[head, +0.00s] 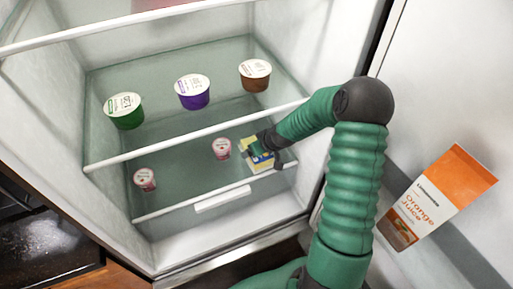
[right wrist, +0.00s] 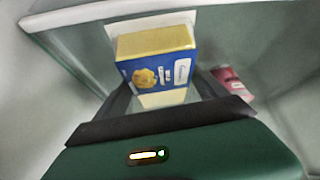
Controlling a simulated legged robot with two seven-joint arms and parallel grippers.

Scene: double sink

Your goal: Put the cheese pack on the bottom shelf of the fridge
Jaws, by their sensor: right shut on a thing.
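The cheese pack (right wrist: 155,65) is a small blue and yellow box with a picture on its front. In the right wrist view it sits between the fingers of my right gripper (right wrist: 165,92), which is shut on it. In the head view the cheese pack (head: 260,158) is at the front right of the fridge's bottom shelf (head: 190,192), with my right gripper (head: 262,151) reaching in from the right. I cannot tell whether the pack touches the shelf. My left gripper is not in view.
Two pink cups, one left (head: 145,179) and one beside the pack (head: 221,148), stand on the bottom shelf. Green (head: 124,112), purple (head: 193,93) and brown (head: 255,76) tubs stand on the shelf above. An orange juice carton (head: 437,198) is in the door at right.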

